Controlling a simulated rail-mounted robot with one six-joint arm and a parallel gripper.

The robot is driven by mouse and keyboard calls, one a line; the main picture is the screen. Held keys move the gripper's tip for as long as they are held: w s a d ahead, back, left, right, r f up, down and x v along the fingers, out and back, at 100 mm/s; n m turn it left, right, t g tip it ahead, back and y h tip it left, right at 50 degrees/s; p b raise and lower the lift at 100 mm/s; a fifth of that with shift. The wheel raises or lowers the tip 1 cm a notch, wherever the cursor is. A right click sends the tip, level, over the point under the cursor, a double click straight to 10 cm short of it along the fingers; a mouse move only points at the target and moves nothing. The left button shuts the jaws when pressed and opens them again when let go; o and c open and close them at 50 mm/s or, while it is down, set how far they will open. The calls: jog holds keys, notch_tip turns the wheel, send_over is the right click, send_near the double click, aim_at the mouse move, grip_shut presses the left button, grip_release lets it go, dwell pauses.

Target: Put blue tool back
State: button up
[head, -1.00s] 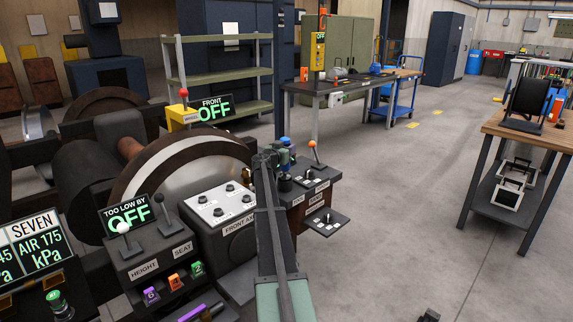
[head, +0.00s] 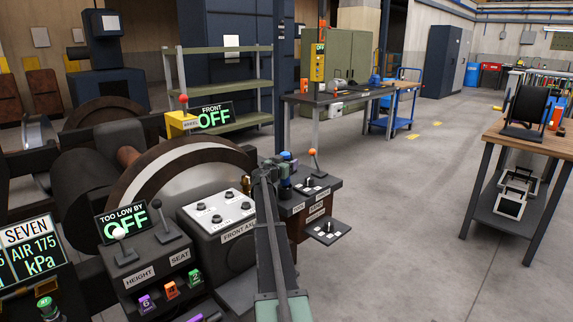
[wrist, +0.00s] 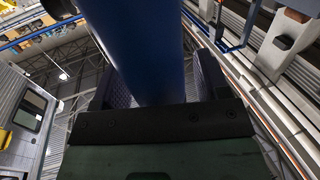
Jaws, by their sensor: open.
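The blue tool (head: 285,181) shows at the end of my arm in the head view, small and partly hidden. It appears upright at a dark round post (head: 285,193) on the console; whether it is seated there is unclear. In the wrist view the blue tool (wrist: 145,45) is a large smooth blue cylinder between the fingers. My gripper (head: 288,167) is at the tool's upper part, with its jaws open around it. In the wrist view my gripper (wrist: 160,88) shows a dark textured pad on each side of the cylinder. The tool's ends are out of that view.
A console with an orange-knobbed lever (head: 313,152) stands just right of my gripper. A grey FRONT AXLE box (head: 222,215) and a HEIGHT and SEAT lever box (head: 150,255) are to the left. A workbench (head: 340,93) stands behind.

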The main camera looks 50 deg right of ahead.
jog(key=a, duration=0.7)
jog(key=shift+s+a, duration=0.25)
jog(key=shift+s, duration=0.15)
jog(key=shift+r, duration=0.1)
